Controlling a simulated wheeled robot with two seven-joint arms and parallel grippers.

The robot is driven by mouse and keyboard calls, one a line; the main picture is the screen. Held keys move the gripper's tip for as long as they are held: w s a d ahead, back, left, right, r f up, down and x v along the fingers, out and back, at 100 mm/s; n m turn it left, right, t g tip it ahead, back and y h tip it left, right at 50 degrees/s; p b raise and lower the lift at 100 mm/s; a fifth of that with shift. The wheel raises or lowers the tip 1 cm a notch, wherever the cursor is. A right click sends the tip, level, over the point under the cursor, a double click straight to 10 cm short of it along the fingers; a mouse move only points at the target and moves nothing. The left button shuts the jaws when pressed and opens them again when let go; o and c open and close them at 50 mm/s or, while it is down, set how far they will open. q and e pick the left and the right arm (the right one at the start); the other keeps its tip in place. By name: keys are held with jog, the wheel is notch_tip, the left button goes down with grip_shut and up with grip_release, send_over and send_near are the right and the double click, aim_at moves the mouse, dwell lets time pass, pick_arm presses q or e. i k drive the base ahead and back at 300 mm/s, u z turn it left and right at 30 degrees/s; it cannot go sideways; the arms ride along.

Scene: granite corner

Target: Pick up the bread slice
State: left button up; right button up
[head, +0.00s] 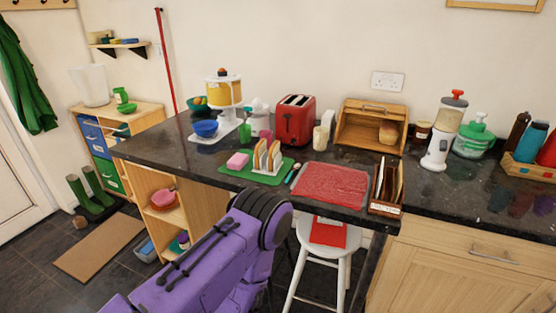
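Bread slices (260,152) stand upright in a white toast rack (268,171) on a green mat (238,173) on the dark counter. The slices sit close together, and I cannot tell their exact number. A loaf-like piece of bread (388,132) lies in the open wooden bread box farther back. My purple arm rises from the bottom of the head view and ends at a dark round joint in front of the counter, below the mat. Neither of my grippers shows in this view.
A red toaster (295,121) stands behind. A white stool (325,240) is under the counter edge.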

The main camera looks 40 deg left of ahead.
aim_at(273, 151)
jog(key=u, duration=0.05)
jog(key=k, duration=1.2)
jog(key=u, duration=0.7)
jog(key=i, duration=0.55)
jog(key=u, duration=0.45)
jog(key=i, duration=0.85)
jog(key=z, duration=0.45)
